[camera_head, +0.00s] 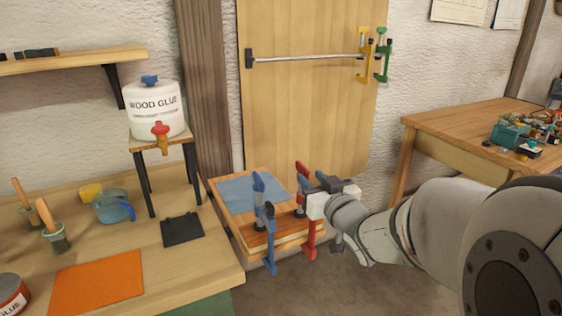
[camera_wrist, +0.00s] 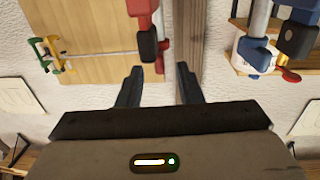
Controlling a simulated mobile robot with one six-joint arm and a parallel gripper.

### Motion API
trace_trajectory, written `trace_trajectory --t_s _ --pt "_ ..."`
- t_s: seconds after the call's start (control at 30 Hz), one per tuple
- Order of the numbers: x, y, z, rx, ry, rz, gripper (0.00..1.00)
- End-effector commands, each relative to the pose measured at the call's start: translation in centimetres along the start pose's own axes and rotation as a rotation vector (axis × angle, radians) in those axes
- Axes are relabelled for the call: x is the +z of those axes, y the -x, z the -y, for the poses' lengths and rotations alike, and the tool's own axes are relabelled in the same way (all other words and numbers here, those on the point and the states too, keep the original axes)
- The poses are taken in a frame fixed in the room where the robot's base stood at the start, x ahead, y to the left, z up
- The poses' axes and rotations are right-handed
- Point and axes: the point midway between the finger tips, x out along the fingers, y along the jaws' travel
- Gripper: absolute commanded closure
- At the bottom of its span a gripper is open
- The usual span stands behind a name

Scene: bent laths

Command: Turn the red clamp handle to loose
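The red clamp (camera_head: 309,240) is fixed at the front edge of a small wooden stand, right of a blue clamp (camera_head: 269,212). My gripper (camera_head: 311,184) is close by its upper part in the head view, and partly covers it. In the wrist view the red clamp (camera_wrist: 140,8) hangs in from the top edge, with a black end piece (camera_wrist: 148,45). The handle's setting cannot be read.
The blue clamp is at the upper right of the wrist view. A workbench (camera_head: 190,268) at left carries a white glue container (camera_head: 157,105) on a stool. A cluttered table (camera_head: 450,128) stands right.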

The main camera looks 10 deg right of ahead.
Motion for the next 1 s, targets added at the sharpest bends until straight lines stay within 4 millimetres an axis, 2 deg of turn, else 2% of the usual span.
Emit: trace_trajectory --t_s 0.17,0.4,0.53,0.7,0.9,1.0 --pt "-0.1 -1.5 -0.1 -0.006 -0.002 -0.012 0.67" --pt "-0.1 -5.3 -0.5 0.003 -0.003 -0.011 0.67" --pt "-0.2 -6.8 -0.7 0.008 -0.002 -0.011 0.67" --pt "-0.2 -7.5 -0.8 0.009 -0.001 -0.011 0.67" --pt "-0.2 -7.6 -0.8 0.011 -0.001 -0.011 0.67" --pt "-0.2 -7.5 -0.9 0.011 -0.001 -0.011 0.74"
